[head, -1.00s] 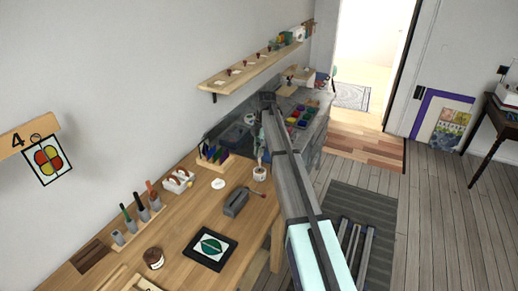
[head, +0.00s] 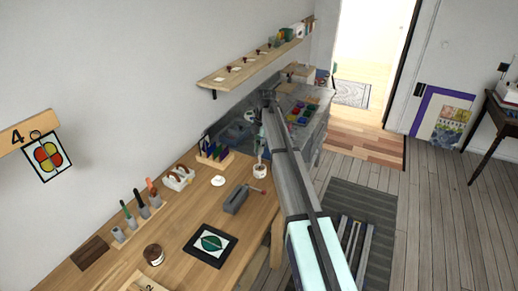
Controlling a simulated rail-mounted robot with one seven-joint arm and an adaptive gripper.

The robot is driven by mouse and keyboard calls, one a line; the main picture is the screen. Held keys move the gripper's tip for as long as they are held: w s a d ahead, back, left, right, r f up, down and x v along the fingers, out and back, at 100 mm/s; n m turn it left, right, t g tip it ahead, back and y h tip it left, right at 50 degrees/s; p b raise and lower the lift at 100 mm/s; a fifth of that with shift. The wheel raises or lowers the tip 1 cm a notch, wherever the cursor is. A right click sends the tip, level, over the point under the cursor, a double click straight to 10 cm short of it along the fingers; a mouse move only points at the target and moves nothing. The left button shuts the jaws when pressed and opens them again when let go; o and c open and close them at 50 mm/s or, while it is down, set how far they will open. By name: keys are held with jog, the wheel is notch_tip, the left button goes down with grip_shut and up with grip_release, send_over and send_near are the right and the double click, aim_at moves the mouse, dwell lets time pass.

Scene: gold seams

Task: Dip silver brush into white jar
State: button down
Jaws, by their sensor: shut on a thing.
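The white jar (head: 259,172) is a small pale pot with a dark opening, standing on the wooden bench near its right end. My gripper (head: 261,147) points down just above the jar, small and partly hidden by my arm. It is shut on a thin upright thing, which I take to be the silver brush. The brush is too small here to make out its tip, and I cannot tell whether it is inside the jar or only over it.
A grey block-shaped tool (head: 236,198) lies left of the jar. A rack of coloured pieces (head: 213,152) stands behind. Several handled tools stand in a holder (head: 137,222). A dark-framed leaf tile (head: 210,244) lies in front. A shelf (head: 255,64) is above.

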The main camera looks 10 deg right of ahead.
jog(key=shift+f, duration=0.65)
dwell(1.7)
jog(key=shift+r, duration=0.15)
jog(key=shift+r+p, duration=1.15)
jog(key=shift+r, duration=1.75)
